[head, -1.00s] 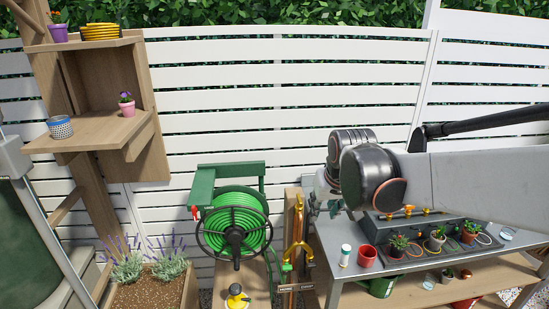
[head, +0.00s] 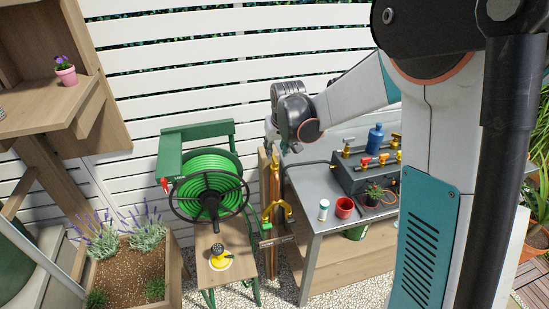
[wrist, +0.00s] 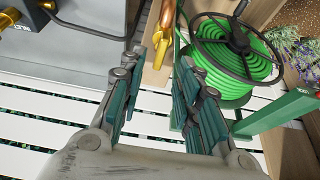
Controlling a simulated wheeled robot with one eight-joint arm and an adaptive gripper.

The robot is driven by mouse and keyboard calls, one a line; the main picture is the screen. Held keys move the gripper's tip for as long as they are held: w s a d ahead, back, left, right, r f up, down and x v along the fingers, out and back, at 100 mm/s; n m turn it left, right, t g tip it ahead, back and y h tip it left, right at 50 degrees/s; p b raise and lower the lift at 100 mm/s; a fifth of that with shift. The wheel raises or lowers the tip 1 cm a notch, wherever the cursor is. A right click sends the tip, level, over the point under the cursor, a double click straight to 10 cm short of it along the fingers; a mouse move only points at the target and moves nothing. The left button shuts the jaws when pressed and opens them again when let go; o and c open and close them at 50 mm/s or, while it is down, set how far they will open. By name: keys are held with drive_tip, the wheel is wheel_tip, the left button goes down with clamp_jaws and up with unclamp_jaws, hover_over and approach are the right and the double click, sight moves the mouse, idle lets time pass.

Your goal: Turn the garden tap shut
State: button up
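A brass tap-like fitting (head: 277,208) with a small green part (head: 265,226) sits low on a wooden post with a copper pipe, between the hose reel and the metal bench. Which way its handle is turned is too small to tell. My gripper shows in the wrist view (wrist: 171,72) with its two fingers apart and nothing between them. Orange-brass metal (wrist: 152,48) shows beyond the fingertips, apart from them as far as I can tell. In the head view my gripper is mostly hidden behind the wrist, above and behind the post.
The green hose reel (head: 211,168) stands left of the post, with a yellow-based sprinkler (head: 219,257) on a board below. The white fence (head: 130,95) runs behind.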

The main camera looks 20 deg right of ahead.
sight(275, 158)
drive_tip(key=shift+b+x, duration=0.4)
drive_tip(key=shift+x, duration=2.35)
drive_tip(key=shift+c, duration=0.6)
clamp_jaws()
